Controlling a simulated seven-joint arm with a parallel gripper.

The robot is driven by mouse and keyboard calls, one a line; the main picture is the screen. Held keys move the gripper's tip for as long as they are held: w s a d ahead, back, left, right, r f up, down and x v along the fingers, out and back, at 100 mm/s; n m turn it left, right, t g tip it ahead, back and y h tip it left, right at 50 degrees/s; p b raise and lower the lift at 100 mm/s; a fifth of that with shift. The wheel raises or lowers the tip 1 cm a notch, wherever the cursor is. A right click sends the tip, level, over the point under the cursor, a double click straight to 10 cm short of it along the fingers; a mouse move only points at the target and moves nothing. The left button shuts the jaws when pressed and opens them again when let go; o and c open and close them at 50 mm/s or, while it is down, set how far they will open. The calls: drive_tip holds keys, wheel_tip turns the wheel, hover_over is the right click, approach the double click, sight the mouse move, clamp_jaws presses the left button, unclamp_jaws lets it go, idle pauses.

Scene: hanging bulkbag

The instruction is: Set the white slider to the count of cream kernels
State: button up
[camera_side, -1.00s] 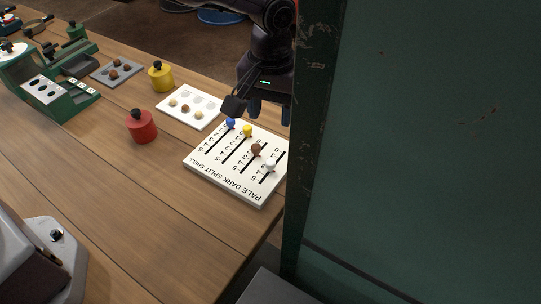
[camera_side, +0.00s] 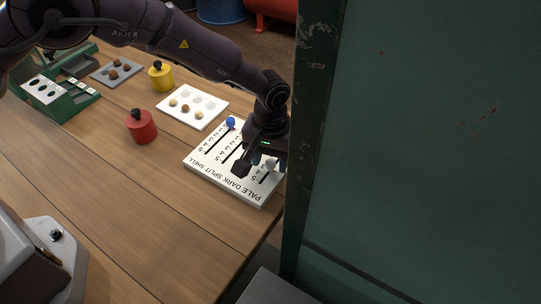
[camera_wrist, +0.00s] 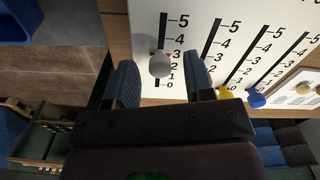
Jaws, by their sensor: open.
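The white slider (camera_wrist: 159,63) stands in the PALE slot of the white board (camera_wrist: 145,15); its knob appears near the 2 to 3 marks in the wrist view. In the side view the white slider (camera_side: 271,164) shows just under my gripper (camera_side: 275,156). My gripper (camera_wrist: 158,72) is open, with one blue finger on each side of the knob; I cannot tell whether they touch it. Two cream kernels (camera_side: 173,102) (camera_side: 198,115) and a brown one (camera_side: 185,108) sit on the white tray (camera_side: 217,98), which also has empty wells.
The yellow slider (camera_wrist: 226,93) and blue slider (camera_wrist: 257,98) stand near 0; the brown slider is hidden. A red weight-like pot (camera_side: 142,127), a yellow pot (camera_side: 160,76) and a grey tray (camera_side: 103,77) with brown kernels stand leftward. A green panel (camera_side: 420,150) rises close on the right.

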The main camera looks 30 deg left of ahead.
clamp_jaws()
drive_tip(key=shift+w, duration=0.9)
unclamp_jaws()
drive_tip(key=shift+r, duration=0.1)
